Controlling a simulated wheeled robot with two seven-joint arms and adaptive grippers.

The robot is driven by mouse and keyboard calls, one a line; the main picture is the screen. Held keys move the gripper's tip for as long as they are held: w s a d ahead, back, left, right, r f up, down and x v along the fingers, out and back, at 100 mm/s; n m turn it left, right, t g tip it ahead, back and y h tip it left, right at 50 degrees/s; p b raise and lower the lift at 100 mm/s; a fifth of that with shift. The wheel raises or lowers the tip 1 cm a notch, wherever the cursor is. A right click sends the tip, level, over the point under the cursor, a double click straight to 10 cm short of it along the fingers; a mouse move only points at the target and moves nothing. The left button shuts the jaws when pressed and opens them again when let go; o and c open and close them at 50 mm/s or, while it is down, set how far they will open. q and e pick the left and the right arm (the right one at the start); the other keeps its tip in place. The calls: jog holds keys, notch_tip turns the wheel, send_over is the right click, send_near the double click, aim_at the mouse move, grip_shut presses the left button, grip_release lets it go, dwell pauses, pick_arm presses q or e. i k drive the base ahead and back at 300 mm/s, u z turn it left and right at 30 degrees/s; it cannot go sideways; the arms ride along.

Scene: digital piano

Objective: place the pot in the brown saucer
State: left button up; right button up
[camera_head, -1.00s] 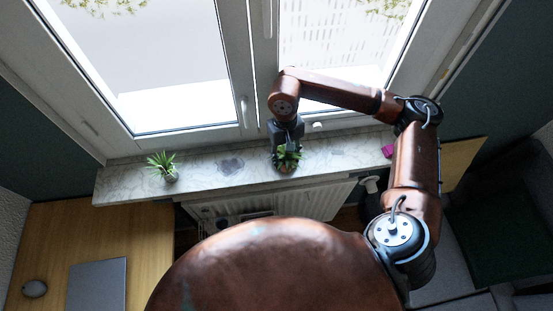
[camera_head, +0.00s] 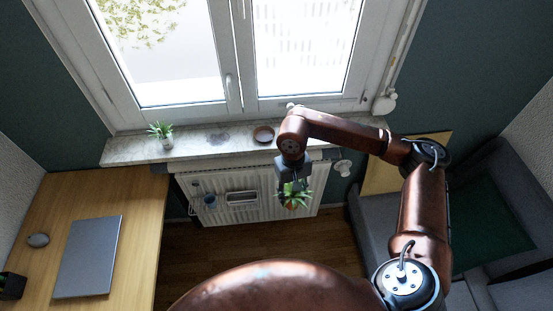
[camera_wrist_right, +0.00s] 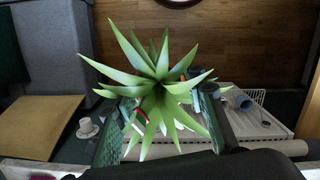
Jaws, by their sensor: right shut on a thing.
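The pot with a spiky green plant (camera_head: 294,197) hangs in my right gripper (camera_head: 292,186), in front of the windowsill and over the radiator in the head view. In the right wrist view, the green leaves (camera_wrist_right: 160,85) spread between the two fingers and hide most of the pot. The right gripper is shut on the pot. The brown saucer (camera_head: 263,134) lies empty on the windowsill, up and to the left of the held pot in the head view. My left gripper is not in view.
The marble windowsill (camera_head: 190,146) also carries another potted plant (camera_head: 161,135) near its left end. A white radiator (camera_head: 245,212) with a hanging rack is below. A wooden desk with a laptop (camera_head: 88,256) is at left, a grey sofa (camera_head: 378,215) at right.

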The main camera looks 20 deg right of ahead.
aim_at(264, 136)
jog(key=k, duration=0.5)
jog(key=z, duration=0.45)
jog(key=i, duration=1.65)
